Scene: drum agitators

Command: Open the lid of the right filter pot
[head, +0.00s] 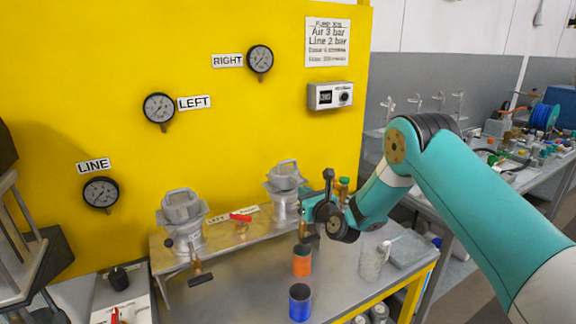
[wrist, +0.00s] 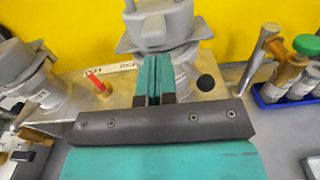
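The right filter pot (head: 286,207) is a grey metal pot on the shelf against the yellow panel, and its lid (head: 284,177) with a raised handle sits on top and looks closed. In the wrist view the lid (wrist: 165,27) is at the top centre, above the pot body (wrist: 187,72). My gripper (head: 312,207) is just right of the pot in the head view. In the wrist view my gripper's teal fingers (wrist: 154,68) are together in front of the pot, with nothing visible between them. Whether they touch the pot cannot be told.
The left filter pot (head: 183,222) stands on the same shelf (head: 228,247), with a red-handled valve (head: 240,218) between the pots. Orange (head: 302,260) and blue (head: 299,302) banded cylinders and a clear mug (head: 373,262) stand in front.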

